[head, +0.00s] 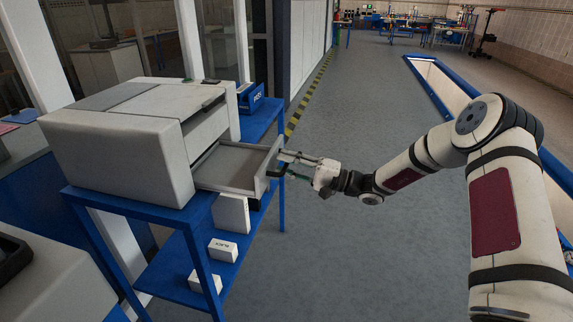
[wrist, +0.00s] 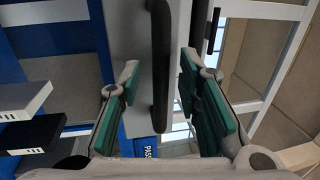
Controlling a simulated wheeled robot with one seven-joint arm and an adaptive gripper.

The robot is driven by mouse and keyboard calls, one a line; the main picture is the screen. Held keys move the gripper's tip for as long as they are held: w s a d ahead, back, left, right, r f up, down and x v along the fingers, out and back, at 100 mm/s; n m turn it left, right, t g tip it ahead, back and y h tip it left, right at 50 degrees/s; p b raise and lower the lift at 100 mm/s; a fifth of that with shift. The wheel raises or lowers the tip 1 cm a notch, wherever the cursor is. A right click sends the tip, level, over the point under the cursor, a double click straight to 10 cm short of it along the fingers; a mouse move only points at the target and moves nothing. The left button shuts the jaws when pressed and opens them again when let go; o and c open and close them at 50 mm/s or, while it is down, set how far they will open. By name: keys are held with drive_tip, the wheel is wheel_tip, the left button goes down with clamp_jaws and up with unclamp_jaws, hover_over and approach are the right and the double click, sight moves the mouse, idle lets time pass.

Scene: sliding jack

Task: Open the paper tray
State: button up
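The paper tray (head: 232,167) is a grey drawer pulled well out of the front of the white printer (head: 125,137). Its inside shows from above. A dark bar handle (wrist: 160,65) is on the tray's front face. My gripper (head: 281,163) is at this front face in the head view. In the wrist view, my gripper (wrist: 158,85) has its two teal-padded fingers apart, one on each side of the handle. A gap shows between the left finger and the handle. The right finger is closer to it, and I cannot tell whether it touches.
The printer stands on a blue table (head: 173,212) with a lower shelf holding white boxes (head: 222,250). A blue bin (head: 250,97) is behind the printer. Open grey floor (head: 350,235) lies to the right of the table. A blue-edged frame (head: 440,85) is farther right.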

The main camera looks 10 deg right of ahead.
drive_tip(key=v, duration=1.1)
drive_tip(key=shift+d, duration=0.4)
drive_tip(key=shift+s, duration=0.1)
drive_tip(key=s+a+r+n+g+h, duration=0.2)
drive_tip(key=s+a+r+g+h, duration=0.25)
drive_tip(key=s, duration=0.45)
drive_tip(key=s+a+r+n+g+h, duration=0.3)
drive_tip(key=s+a+r+g+h, duration=0.15)
drive_tip(key=s, duration=0.45)
drive_tip(key=s+d+r+t+h, duration=0.3)
drive_tip(key=s+d+r+h, duration=0.1)
drive_tip(key=s, duration=0.6)
drive_tip(key=s+d+r+m+t+h+p, duration=0.1)
drive_tip(key=s+d+r+t+h, duration=0.2)
drive_tip(key=s+d+h, duration=0.3)
drive_tip(key=s, duration=0.5)
drive_tip(key=shift+r, duration=0.4)
drive_tip(key=shift+s+d, duration=0.1)
